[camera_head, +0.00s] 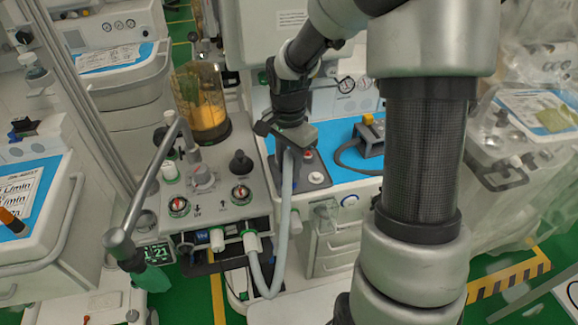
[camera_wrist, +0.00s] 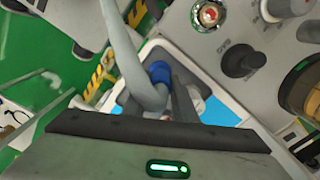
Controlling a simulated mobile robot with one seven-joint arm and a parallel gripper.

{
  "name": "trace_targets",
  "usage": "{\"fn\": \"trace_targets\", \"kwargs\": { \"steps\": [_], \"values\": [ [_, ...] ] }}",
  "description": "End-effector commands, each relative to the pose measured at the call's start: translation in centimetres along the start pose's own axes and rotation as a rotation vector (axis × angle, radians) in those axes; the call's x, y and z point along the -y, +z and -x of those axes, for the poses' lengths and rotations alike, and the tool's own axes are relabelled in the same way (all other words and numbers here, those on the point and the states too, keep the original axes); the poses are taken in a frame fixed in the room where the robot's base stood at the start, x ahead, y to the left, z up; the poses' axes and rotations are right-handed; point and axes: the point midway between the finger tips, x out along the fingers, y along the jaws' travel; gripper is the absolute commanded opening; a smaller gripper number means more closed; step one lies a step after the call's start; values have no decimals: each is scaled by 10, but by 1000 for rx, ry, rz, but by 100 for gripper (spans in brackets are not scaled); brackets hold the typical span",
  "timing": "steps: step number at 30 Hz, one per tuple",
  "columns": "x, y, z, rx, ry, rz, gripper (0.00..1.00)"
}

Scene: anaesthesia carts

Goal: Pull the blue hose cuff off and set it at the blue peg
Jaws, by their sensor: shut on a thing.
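My gripper (camera_head: 289,142) is shut on the end of the pale grey hose (camera_head: 286,195), above the small grey panel on the cart. The hose hangs from the jaws, loops down and returns to a white port (camera_head: 251,243) on the front of the machine. In the wrist view the hose (camera_wrist: 121,45) runs down to the dark finger (camera_wrist: 184,103). A blue round part (camera_wrist: 159,72) shows just behind the hose; I cannot tell whether it is the cuff or the peg. The held end is mostly hidden by the jaws.
A grey panel (camera_head: 316,178) with a red-topped knob (camera_head: 308,155) lies beneath the gripper. Knobs and dials (camera_head: 240,194) stand to the left, with a clear canister (camera_head: 201,105) behind. A black-and-yellow device (camera_head: 369,137) sits on the blue mat (camera_head: 335,160). A metal arm (camera_head: 146,195) juts at left.

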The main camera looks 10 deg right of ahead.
Motion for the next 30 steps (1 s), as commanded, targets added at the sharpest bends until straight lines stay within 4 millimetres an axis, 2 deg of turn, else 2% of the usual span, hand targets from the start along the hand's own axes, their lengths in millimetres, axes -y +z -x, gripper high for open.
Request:
{"fn": "trace_targets", "kwargs": {
  "steps": [21, 30],
  "values": [
    [0, 0, 0, 0, 0, 0, 0],
    [0, 0, -7, 0, 0, 1, 0]
  ]
}}
